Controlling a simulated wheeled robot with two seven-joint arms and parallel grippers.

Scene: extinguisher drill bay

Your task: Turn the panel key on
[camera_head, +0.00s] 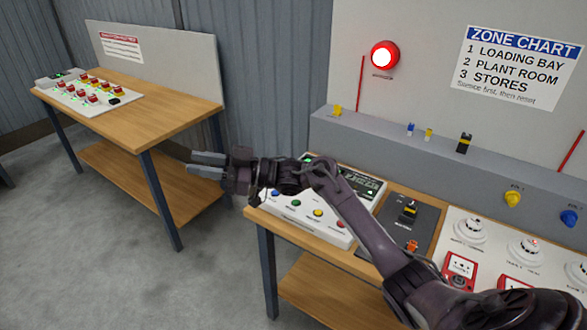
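A white control panel (328,236) with blue, green, yellow and red buttons and a lit dark display lies on the near wooden bench. My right arm crosses in front of it and hides part of its middle and left side. I cannot make out the panel key; it may be hidden or too small. My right gripper (193,163) is empty, its two fingers apart and pointing left. It is in the air left of the panel, apart from it in the picture. My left gripper is not in view.
A dark plate (425,226) with a black-and-yellow switch and an orange piece lies right of the panel. Detectors (470,231) and red call points (459,268) stand farther right. A red lamp (385,56) glows on the wall. Another bench (160,106) stands at the left, with bare floor between.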

